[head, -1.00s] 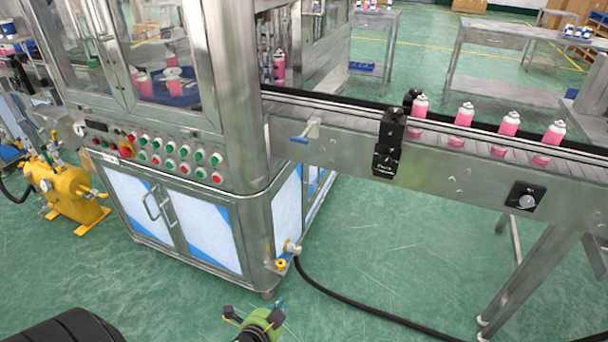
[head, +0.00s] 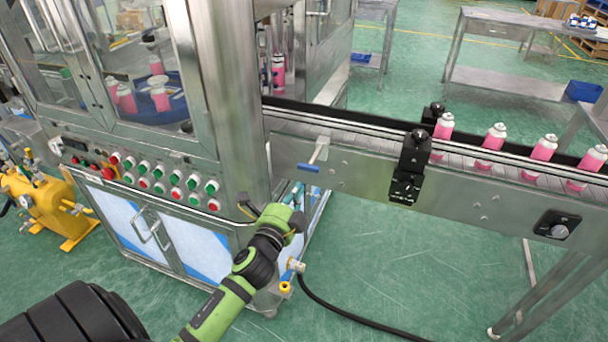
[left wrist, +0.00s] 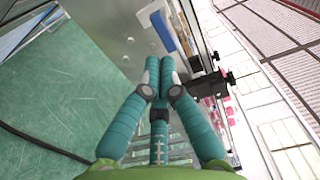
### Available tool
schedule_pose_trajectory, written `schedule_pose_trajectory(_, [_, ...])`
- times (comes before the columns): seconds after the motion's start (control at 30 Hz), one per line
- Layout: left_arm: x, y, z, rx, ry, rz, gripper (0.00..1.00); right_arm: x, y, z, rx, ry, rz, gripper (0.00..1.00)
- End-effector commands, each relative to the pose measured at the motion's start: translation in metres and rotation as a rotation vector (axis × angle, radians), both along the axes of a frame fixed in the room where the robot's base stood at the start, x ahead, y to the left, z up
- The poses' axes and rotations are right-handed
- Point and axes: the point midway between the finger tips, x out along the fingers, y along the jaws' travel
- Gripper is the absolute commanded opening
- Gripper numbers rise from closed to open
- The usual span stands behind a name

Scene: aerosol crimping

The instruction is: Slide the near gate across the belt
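The near gate is a small metal bar (head: 320,149) with a blue handle (head: 308,168), at the near side of the conveyor belt (head: 350,145) beside the machine. My left gripper (head: 297,191) is just below and left of that handle in the head view, apart from it, partly hidden by my green wrist. In the left wrist view, the teal fingers (left wrist: 160,68) are brought together with nothing seen between them. A blue piece (left wrist: 164,32) lies beyond the fingertips; I cannot tell if it is the handle. My right gripper is not in view.
A black sensor block (head: 408,168) is clamped on the belt's side, right of the gate. Several pink cans (head: 489,148) stand on the belt further right. The machine cabinet (head: 185,245) is close on the left. A black hose (head: 345,313) lies on the floor.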

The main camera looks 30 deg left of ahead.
Motion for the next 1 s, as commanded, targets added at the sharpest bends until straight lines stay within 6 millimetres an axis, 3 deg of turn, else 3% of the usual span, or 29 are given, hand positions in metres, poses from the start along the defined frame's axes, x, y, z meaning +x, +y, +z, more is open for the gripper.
schedule_pose_trajectory(0.1, [0.023, 0.005, 0.002, -0.001, 0.0, 0.0, 0.0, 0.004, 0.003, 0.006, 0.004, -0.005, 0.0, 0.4])
schedule_pose_trajectory(0.3, [0.045, 0.01, 0.0, -0.001, 0.001, -0.001, 0.0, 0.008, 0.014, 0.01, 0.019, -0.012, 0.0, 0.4])
schedule_pose_trajectory(0.8, [0.052, 0.012, -0.001, -0.001, 0.001, -0.002, 0.0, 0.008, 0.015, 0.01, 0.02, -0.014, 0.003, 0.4])
schedule_pose_trajectory(1.0, [0.081, 0.019, -0.002, -0.001, -0.002, -0.001, 0.0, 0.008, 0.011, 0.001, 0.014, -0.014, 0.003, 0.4])
